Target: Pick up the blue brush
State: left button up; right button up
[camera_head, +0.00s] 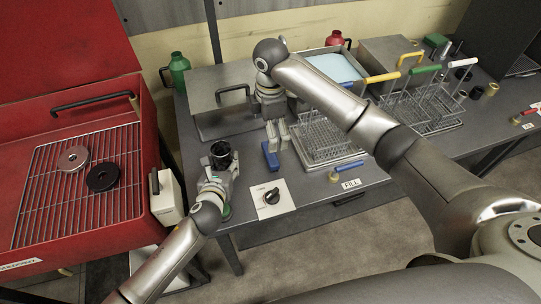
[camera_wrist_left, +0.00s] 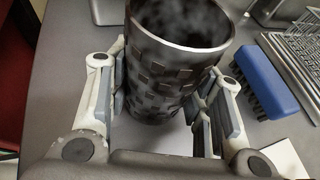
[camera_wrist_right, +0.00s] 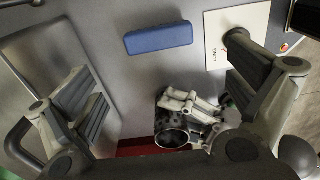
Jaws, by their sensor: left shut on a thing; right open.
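The blue brush (camera_head: 270,156) lies on the grey bench, its blue back facing up. It shows in the right wrist view (camera_wrist_right: 159,38) and, with dark bristles visible along its side, in the left wrist view (camera_wrist_left: 264,74). My right gripper (camera_head: 277,134) is open and empty above the bench near the brush; in the right wrist view the brush lies beyond the gap between the fingers (camera_wrist_right: 166,86), apart from them. My left gripper (camera_head: 218,170) is shut on a dark, open-topped checkered cup (camera_wrist_left: 170,75), to the left of the brush.
A wire basket (camera_head: 325,140) stands right of the brush. A plate with a black knob (camera_head: 272,196) lies in front of it, and a grey metal box (camera_head: 212,90) stands behind. An open red cabinet (camera_head: 150,215) is at left.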

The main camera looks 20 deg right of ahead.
aim_at(270, 157)
notch_tip(270, 157, down, 11)
jog(key=shift+w+r, duration=0.1)
jog(key=shift+r, duration=0.1)
dwell(0.3)
jog(key=shift+c, duration=0.4)
jog(key=c, duration=0.7)
